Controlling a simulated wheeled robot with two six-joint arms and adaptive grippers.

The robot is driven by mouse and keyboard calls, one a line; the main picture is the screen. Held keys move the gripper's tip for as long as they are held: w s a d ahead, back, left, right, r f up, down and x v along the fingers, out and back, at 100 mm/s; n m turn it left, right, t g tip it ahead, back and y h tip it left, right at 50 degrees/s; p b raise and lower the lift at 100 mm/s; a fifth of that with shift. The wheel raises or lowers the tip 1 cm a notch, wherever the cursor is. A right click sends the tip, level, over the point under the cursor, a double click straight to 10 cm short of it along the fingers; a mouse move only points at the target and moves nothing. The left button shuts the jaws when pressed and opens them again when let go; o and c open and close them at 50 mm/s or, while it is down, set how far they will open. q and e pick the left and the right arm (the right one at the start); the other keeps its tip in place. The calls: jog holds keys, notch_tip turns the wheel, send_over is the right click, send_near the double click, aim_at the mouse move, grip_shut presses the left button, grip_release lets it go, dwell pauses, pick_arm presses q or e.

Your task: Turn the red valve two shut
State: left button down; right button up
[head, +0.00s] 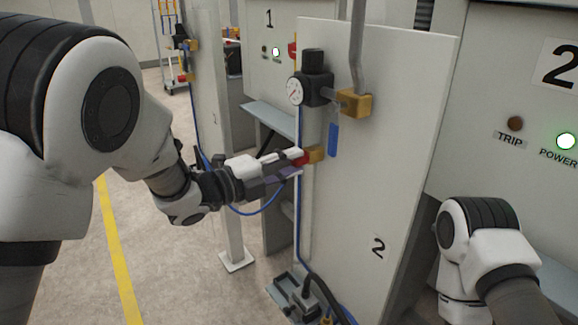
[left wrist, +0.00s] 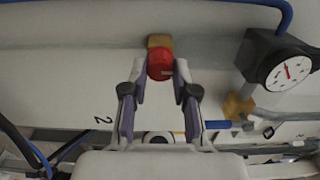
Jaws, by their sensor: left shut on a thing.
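The red valve (head: 299,157) is on the edge of the white panel marked 2, with a brass body (head: 316,154) behind it. In the left wrist view the red knob (left wrist: 160,65) sits between my left fingertips, in front of its brass body (left wrist: 159,41). My left gripper (head: 292,163) reaches in from the left and is shut on the red knob; it also shows in the left wrist view (left wrist: 160,78). The fingers hide part of the knob in the head view. My right arm is at the lower right, and its gripper is out of view.
Above the valve are a pressure gauge (head: 295,91), a black regulator (head: 315,78) and a blue lever (head: 333,139) on a brass fitting (head: 354,103). A blue hose runs down the panel edge. Panel 2 (head: 405,120) stands right of the gripper; open floor (head: 170,275) lies left.

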pick_arm(q)
jog(key=c, duration=1)
grip_release()
jog(key=shift+o, duration=0.6)
jog(key=shift+w, duration=0.1)
jog(key=v, duration=1.2)
